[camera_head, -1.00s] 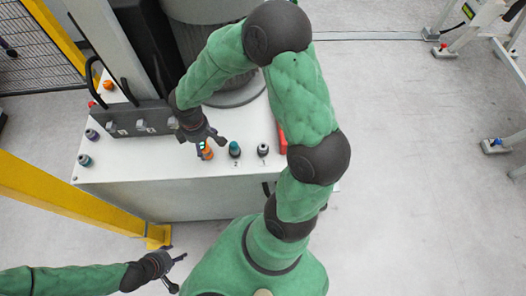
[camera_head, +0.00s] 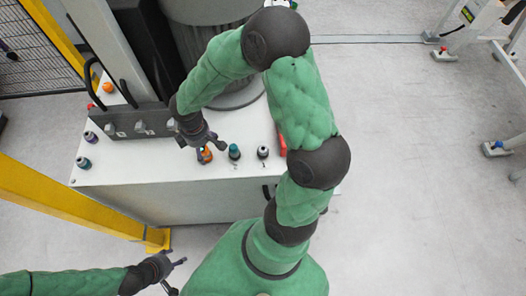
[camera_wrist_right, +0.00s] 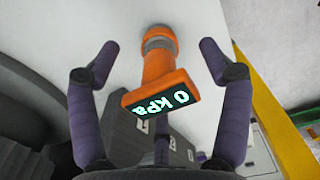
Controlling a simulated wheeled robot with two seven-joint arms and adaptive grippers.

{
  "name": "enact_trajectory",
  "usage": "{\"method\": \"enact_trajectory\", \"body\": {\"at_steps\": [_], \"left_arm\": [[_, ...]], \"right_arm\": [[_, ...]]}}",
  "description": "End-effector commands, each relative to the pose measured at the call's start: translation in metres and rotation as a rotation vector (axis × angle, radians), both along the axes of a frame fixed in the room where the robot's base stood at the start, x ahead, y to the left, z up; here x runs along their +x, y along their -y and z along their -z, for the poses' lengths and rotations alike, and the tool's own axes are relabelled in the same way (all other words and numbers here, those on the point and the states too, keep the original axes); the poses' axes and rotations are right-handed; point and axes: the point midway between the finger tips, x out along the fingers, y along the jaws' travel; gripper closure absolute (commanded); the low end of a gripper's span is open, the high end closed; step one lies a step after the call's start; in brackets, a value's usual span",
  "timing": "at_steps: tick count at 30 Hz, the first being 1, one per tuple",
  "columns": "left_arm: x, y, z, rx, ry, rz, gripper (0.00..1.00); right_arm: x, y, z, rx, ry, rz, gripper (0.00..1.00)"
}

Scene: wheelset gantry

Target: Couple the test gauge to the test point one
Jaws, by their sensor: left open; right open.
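The test gauge (camera_wrist_right: 160,82) is orange with a dark display reading 0 kPa in the right wrist view. Its far end meets a grey fitting (camera_wrist_right: 158,40) on the white surface. In the head view its orange body (camera_head: 205,155) shows partly beneath my right gripper (camera_head: 200,143). My right gripper (camera_wrist_right: 158,62) is open, with one finger on each side of the gauge, apart from it. A teal-topped fitting (camera_head: 234,151) and a dark, grey-topped fitting (camera_head: 263,152) stand to its right; their marks are too small to read. My left gripper (camera_head: 174,272) is open and empty, low in the head view.
Open floor (camera_head: 420,150) lies to the right.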

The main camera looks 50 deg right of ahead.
Motion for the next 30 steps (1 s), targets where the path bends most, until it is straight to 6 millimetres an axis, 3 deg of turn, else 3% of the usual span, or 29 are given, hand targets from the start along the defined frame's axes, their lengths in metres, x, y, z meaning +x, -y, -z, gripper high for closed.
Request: {"method": "enact_trajectory", "body": {"at_steps": [14,21,23,30], "left_arm": [[0.0000,0.0000,-0.0006,0.000,0.000,0.000,0.43],[-0.0001,0.0000,-0.0006,0.000,0.000,0.000,0.43],[-0.0001,0.0000,-0.0006,0.000,0.000,0.000,0.43],[-0.0001,0.0000,-0.0010,0.000,0.000,0.000,0.43]], "right_arm": [[0.0001,0.0001,0.0000,0.000,0.000,0.000,0.22],[0.0001,0.0002,0.0000,-0.001,0.001,0.000,0.86],[0.0004,0.0003,-0.0001,-0.001,0.001,0.000,1.00],[0.0012,0.0009,-0.0009,-0.001,0.003,0.000,1.00]]}}
